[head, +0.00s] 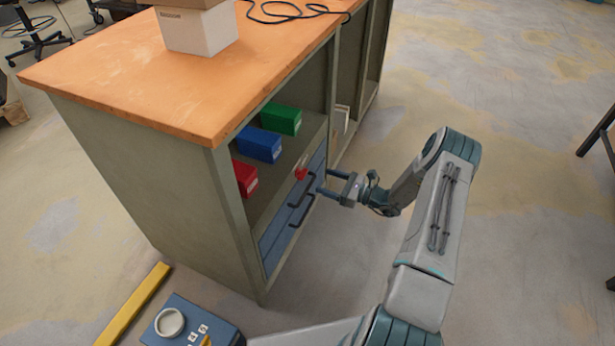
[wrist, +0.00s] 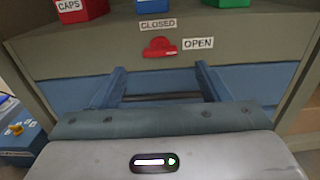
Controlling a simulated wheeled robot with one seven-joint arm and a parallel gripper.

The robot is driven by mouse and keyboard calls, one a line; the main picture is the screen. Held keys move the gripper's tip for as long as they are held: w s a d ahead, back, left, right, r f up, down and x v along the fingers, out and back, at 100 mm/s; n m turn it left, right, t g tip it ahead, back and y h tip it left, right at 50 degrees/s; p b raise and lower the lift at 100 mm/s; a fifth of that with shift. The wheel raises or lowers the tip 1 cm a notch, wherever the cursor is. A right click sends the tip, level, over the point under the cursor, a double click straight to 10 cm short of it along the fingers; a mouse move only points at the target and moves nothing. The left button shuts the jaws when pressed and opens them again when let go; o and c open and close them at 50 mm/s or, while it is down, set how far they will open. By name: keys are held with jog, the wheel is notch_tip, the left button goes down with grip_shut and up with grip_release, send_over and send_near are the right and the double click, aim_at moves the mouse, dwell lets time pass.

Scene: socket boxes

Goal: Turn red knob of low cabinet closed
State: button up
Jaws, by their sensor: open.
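The red knob (head: 300,174) is on the front of the low cabinet (head: 170,190), just under the shelf. In the wrist view the knob (wrist: 160,47) sits below a CLOSED label (wrist: 157,24) and left of an OPEN label (wrist: 198,43). Its wider bar lies roughly level, with a rounded part on top; which label it points to is hard to tell. My gripper (head: 331,181) is open and empty, in front of the cabinet and apart from the knob. In the wrist view its fingers (wrist: 161,84) are spread below the knob, with the knob between them sideways.
Blue drawers (head: 275,234) with dark handles (head: 301,194) lie below the knob. Red (head: 245,179), blue (head: 259,145) and green (head: 281,119) bins stand on the shelf above. A blue box (head: 190,325) and yellow bar (head: 133,304) are on the near floor. The floor to the right is mostly clear.

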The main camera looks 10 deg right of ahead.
aim_at(305, 174)
jog(key=b+x, duration=0.1)
jog(key=x, duration=0.6)
jog(key=shift+w+a, duration=0.2)
jog(key=shift+a, duration=0.05)
jog(key=c, duration=1)
